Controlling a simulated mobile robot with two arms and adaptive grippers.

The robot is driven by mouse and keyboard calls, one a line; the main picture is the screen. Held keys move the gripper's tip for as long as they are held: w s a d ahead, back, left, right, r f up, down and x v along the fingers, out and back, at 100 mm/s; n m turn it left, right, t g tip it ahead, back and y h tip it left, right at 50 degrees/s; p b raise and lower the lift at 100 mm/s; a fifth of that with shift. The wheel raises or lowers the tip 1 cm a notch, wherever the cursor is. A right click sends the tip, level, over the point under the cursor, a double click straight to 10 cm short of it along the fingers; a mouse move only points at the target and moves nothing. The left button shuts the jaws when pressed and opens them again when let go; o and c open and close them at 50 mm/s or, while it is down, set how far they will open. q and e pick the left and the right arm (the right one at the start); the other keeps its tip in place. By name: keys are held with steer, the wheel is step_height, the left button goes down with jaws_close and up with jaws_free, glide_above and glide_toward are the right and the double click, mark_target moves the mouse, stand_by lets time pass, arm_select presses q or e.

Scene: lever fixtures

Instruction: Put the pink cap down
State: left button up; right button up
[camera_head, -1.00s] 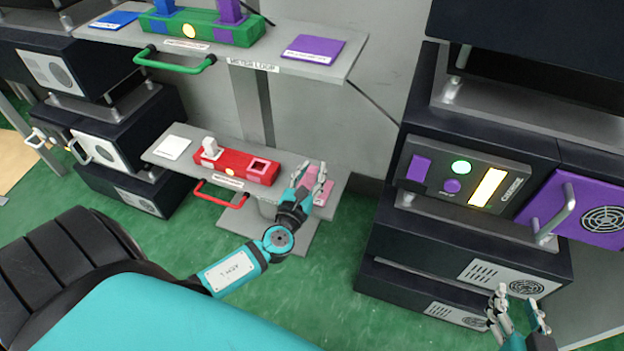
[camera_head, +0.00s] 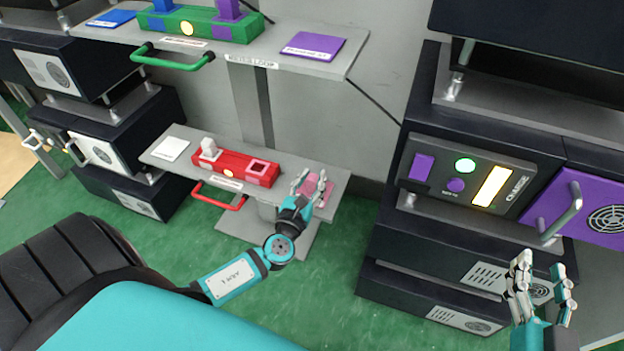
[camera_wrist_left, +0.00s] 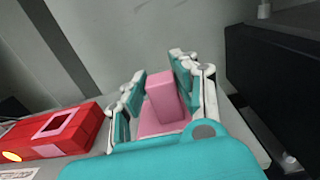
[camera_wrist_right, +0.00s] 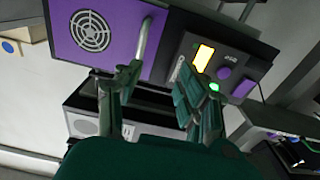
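The pink cap (camera_wrist_left: 166,100) stands upright on a pink pad (camera_wrist_left: 150,128) in the left wrist view. In the head view the cap (camera_head: 312,184) is at the right end of the low grey shelf (camera_head: 185,142). My left gripper (camera_head: 310,184) is open, with its fingers on either side of the cap. In the left wrist view (camera_wrist_left: 160,80) a gap shows between the left finger and the cap; I cannot tell whether the right finger touches it. My right gripper (camera_head: 542,280) is open and empty at the lower right, also in the right wrist view (camera_wrist_right: 155,78).
A red block (camera_head: 232,162) with a white cap (camera_head: 209,148) and an empty pink-rimmed socket stands left of my left gripper. A red handle (camera_head: 220,200) is below it. The upper shelf (camera_head: 300,62) overhangs behind. A dark cabinet with a charge panel (camera_head: 468,175) is on the right.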

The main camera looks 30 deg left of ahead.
arm_select(q)
steer(key=o, duration=0.4)
steer(key=shift+r, duration=0.1)
steer(key=shift+s, duration=0.1)
steer(key=p+v, duration=0.1)
steer(key=v, duration=1.1)
steer(key=d+r+n+h, duration=0.2)
steer(key=d+r+n, duration=0.2)
steer(key=n, duration=0.6)
steer(key=w+d+r+n+g+h, duration=0.1)
steer(key=d+r+n+h, duration=0.2)
steer(key=n, duration=0.7)
steer(key=d+r+n+g+h, duration=0.1)
steer(key=d+r+n+h, duration=0.2)
steer(key=d+r+n, duration=0.4)
steer(key=shift+w+d+n, duration=0.15)
steer(key=shift+d+n, duration=0.05)
steer(key=shift+n, duration=0.7)
steer(key=shift+w+d+n, duration=0.1)
steer(key=shift+d+n, duration=0.1)
steer(key=shift+n, duration=0.7)
arm_select(e)
steer(key=f+g, duration=0.2)
steer(key=f, duration=0.2)
steer(key=shift+s+d+f+g+h, duration=0.1)
steer(key=shift+s+d+g+h, duration=0.2)
steer(key=shift+s+d+g, duration=0.1)
